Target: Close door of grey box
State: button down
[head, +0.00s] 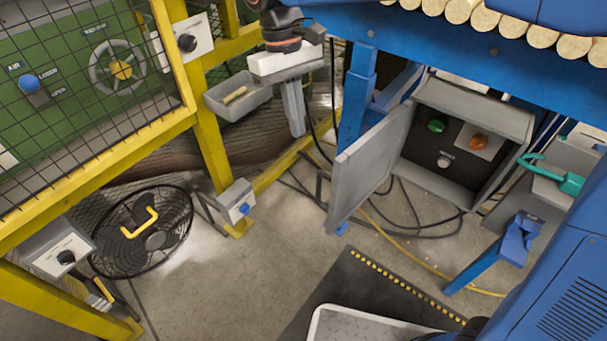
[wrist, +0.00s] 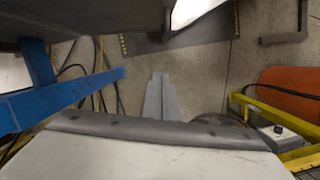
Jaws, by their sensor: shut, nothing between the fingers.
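The grey box (head: 518,122) hangs under the blue bench in the head view, its opening facing me. Its dark inside shows a green knob, an orange knob and a pale knob. Its grey door (head: 372,160) stands wide open, swung out from the box's left side. My gripper (head: 297,132) hangs fingers down, left of the door and apart from it, in front of the yellow frame. Its grey fingers also show in the wrist view (wrist: 160,78), closed together and empty. I cannot make out the door surely in the wrist view.
A blue post (head: 355,105) stands between my gripper and the box. A grey tray (head: 238,100) is left of my gripper. A fan (head: 142,230) stands at left.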

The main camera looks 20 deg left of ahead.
jog(key=s+d+f, duration=0.4)
jog(key=f, duration=0.6)
jog(key=shift+s+d, duration=0.2)
dwell(0.4)
